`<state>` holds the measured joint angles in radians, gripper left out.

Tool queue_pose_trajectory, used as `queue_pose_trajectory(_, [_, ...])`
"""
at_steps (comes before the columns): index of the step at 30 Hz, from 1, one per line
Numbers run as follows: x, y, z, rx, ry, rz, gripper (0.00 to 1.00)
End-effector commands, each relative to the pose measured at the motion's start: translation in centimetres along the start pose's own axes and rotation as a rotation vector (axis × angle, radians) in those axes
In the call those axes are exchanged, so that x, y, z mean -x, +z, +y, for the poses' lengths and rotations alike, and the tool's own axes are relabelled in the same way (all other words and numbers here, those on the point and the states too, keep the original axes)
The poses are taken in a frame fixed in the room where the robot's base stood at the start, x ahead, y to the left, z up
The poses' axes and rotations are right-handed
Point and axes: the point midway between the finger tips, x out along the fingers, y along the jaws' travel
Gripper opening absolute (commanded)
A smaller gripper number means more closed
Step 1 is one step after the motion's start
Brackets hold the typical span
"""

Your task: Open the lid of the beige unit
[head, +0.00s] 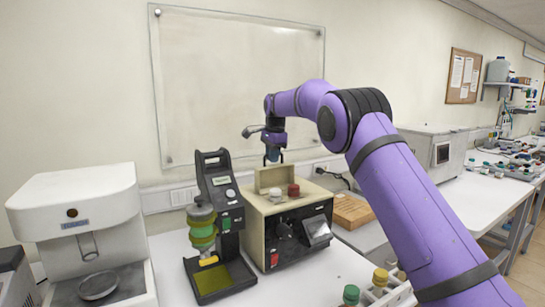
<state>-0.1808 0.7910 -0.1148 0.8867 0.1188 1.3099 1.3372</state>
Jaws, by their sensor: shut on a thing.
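The beige unit (256,222) stands on the white bench near the middle of the view, with a dark front panel. Its beige lid (268,179) stands raised, about upright, at the back of its top. A reddish-brown round part and a pale round part show in front of the lid. My gripper (273,161) points down at the lid's upper edge and is shut on the lid. The fingertips are small here, so the exact contact is hard to see.
A black stand with a green-banded bottle (201,228) is close to the unit's left. A white machine (80,210) is further left. A wooden block (350,211) lies right of the unit. Capped bottles (380,278) stand in front, near my arm. The wall is behind.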

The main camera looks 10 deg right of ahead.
Motion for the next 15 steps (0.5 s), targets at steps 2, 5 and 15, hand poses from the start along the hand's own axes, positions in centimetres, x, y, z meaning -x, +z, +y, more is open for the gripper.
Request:
queue_pose_trajectory(2, [0.05, -0.07, 0.00, 0.002, -0.001, 0.001, 0.14])
queue_pose_trajectory(5, [0.05, -0.06, 0.00, 0.001, -0.001, 0.001, 0.21])
queue_pose_trajectory(15, [0.82, -0.03, -0.02, 0.001, -0.002, 0.001, 0.21])
